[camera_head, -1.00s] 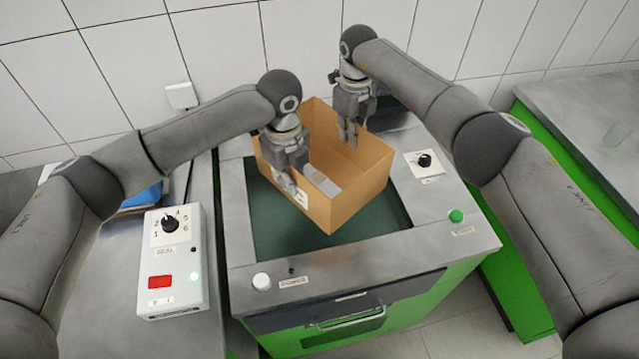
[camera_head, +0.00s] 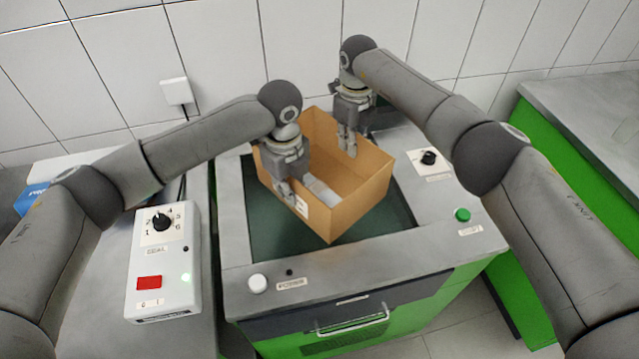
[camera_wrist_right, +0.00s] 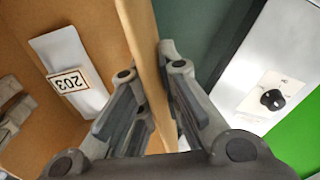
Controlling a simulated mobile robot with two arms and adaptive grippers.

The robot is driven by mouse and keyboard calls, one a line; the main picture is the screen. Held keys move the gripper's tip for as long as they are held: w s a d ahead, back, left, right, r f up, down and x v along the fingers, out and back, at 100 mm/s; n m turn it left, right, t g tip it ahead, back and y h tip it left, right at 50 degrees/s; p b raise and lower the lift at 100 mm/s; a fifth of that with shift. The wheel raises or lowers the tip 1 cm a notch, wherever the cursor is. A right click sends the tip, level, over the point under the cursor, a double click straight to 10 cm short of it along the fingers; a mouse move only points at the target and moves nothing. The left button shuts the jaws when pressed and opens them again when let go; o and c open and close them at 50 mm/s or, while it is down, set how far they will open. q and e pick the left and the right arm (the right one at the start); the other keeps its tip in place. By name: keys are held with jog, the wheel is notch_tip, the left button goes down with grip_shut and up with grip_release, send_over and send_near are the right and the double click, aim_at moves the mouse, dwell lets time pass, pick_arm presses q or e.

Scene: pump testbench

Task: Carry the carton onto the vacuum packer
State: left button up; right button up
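My right gripper (camera_head: 347,148) is shut on the far right wall. In the right wrist view its fingers (camera_wrist_right: 151,68) straddle that wall (camera_wrist_right: 143,40), and a label reading 203 lies beyond.
A white control box (camera_head: 165,262) with a dial and red switch stands to the left. The packer's top carries a black knob (camera_head: 428,158), a green button (camera_head: 462,215) and a white button (camera_head: 257,284). Another green bench (camera_head: 590,115) stands at right, and a tiled wall behind.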

pick_arm(q)
jog(key=o, duration=0.4)
jog(key=shift+r, duration=0.1)
jog(key=shift+c, duration=0.2)
pick_arm(e)
jog(key=o, duration=0.4)
jog(key=shift+c, duration=0.2)
pick_arm(q)
notch_tip(320, 180, up, 12)
jog(key=shift+f, duration=0.25)
jog(key=shift+r, duration=0.15)
pick_arm(e)
jog(key=shift+r, duration=0.2)
notch_tip(320, 180, up, 12)
jog(key=shift+f, duration=0.15)
pick_arm(q)
jog(key=shift+r, duration=0.15)
